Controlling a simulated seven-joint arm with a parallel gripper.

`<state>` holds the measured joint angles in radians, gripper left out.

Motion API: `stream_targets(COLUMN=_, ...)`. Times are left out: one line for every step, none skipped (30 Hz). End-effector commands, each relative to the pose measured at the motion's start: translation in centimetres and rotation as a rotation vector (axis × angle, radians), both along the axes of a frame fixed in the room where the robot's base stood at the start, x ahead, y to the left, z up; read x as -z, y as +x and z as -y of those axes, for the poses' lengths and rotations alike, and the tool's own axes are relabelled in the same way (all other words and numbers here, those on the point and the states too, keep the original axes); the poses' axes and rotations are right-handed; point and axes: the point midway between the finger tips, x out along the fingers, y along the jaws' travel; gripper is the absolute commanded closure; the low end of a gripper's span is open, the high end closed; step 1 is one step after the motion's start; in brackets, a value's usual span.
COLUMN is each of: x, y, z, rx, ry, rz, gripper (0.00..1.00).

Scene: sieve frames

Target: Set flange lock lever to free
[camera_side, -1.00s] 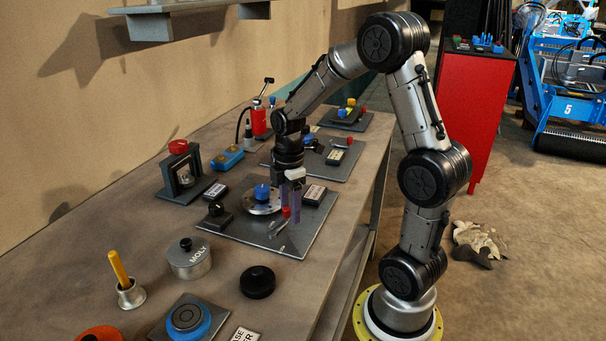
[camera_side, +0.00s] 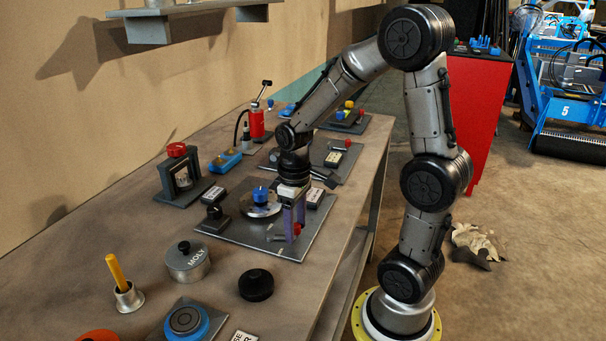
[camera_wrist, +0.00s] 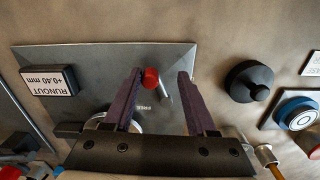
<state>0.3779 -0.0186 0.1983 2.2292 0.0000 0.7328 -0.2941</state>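The flange lock lever is a short metal bar with a red knob (camera_side: 297,229) on a grey plate (camera_side: 285,247). The knob also shows in the wrist view (camera_wrist: 151,78), with the bar (camera_wrist: 165,95) slanting down right from it. My gripper (camera_wrist: 160,74) is open, its two purple fingers spread around the knob. The knob is close to the left finger; I cannot tell if they touch. In the side view my gripper (camera_side: 294,218) points down over the lever. The pale flange disc (camera_side: 258,210) with a blue knob (camera_side: 260,195) is beside it.
A runout label block (camera_wrist: 48,80) stands on the plate. A small black knob block (camera_side: 214,217) is at its left corner.

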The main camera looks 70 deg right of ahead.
Motion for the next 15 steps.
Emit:
stream_targets(x=0.0, y=0.0, z=-0.3, rx=0.038, ry=0.0, rz=0.0, gripper=0.44)
stream_targets(x=0.0, y=0.0, z=-0.5, rx=0.065, ry=0.0, rz=0.0, gripper=0.44)
stream_targets(x=0.0, y=-0.1, z=-0.7, rx=0.102, ry=0.0, rz=-0.001, gripper=0.44)
stream_targets(x=0.0, y=-0.1, z=-0.9, rx=0.13, ry=0.0, rz=0.0, gripper=0.44)
stream_targets(x=0.0, y=-0.1, z=-1.0, rx=0.157, ry=0.0, rz=0.0, gripper=0.44)
stream_targets(x=-0.2, y=0.0, z=-1.2, rx=0.184, ry=0.0, rz=0.003, gripper=0.44)
stream_targets(x=-1.0, y=0.1, z=-1.1, rx=0.181, ry=-0.002, rz=0.007, gripper=0.44)
stream_targets(x=-1.6, y=0.1, z=-1.1, rx=0.181, ry=-0.002, rz=0.008, gripper=0.44)
stream_targets(x=-2.3, y=0.1, z=-1.1, rx=0.18, ry=-0.002, rz=0.007, gripper=0.44)
stream_targets(x=-2.9, y=0.1, z=-1.0, rx=0.18, ry=-0.002, rz=0.008, gripper=0.44)
stream_targets(x=-3.4, y=0.1, z=-1.1, rx=0.18, ry=-0.002, rz=0.007, gripper=0.44)
stream_targets(x=-4.1, y=0.1, z=-1.0, rx=0.179, ry=-0.002, rz=0.006, gripper=0.44)
stream_targets(x=-4.7, y=0.1, z=-1.0, rx=0.179, ry=-0.002, rz=0.007, gripper=0.44)
stream_targets(x=-5.3, y=0.1, z=-1.0, rx=0.179, ry=-0.002, rz=0.007, gripper=0.44)
stream_targets(x=-6.0, y=0.1, z=-1.0, rx=0.179, ry=-0.002, rz=0.007, gripper=0.44)
